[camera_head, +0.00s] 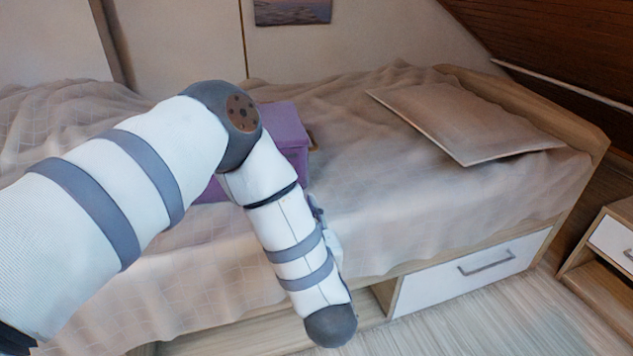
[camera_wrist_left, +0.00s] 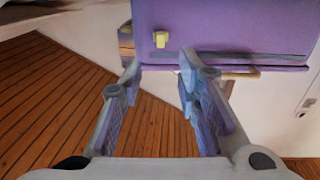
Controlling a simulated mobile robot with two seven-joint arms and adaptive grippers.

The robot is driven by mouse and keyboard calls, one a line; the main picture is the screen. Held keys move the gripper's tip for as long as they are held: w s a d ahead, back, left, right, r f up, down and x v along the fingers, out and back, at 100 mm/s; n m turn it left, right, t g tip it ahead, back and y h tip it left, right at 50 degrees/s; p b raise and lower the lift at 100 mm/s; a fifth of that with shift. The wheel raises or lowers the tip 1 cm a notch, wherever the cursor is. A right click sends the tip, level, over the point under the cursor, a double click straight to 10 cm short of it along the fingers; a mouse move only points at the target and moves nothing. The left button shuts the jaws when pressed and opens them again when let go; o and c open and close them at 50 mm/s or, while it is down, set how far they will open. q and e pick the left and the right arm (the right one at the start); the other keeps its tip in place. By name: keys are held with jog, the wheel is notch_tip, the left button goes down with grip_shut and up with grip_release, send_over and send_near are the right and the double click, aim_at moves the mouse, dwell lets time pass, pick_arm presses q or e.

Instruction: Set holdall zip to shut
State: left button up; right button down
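The purple holdall (camera_head: 288,128) sits on the bed, mostly hidden behind my left arm in the head view. A small yellowish part shows at its right side. In the left wrist view the holdall (camera_wrist_left: 225,28) fills the top of the picture, with a small yellow tab (camera_wrist_left: 162,39), perhaps the zip pull, on its face. A dark line runs along the holdall near its edge. My left gripper (camera_wrist_left: 160,66) is open, its fingers apart close to the holdall's edge; the tab shows beyond and between the fingertips. I cannot tell whether they touch the holdall. My right gripper is not in view.
A white drawer (camera_head: 465,282) with a grey handle is under the bed. A small cabinet (camera_head: 605,255) stands at the far right. Bare cover lies right of the holdall.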

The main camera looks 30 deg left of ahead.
pick_arm(q)
jog(key=b+x, duration=0.1)
jog(key=x, duration=0.8)
jog(key=shift+w+a+f, duration=0.15)
jog(key=shift+a, duration=0.15)
jog(key=shift+c, duration=0.2)
grip_shut()
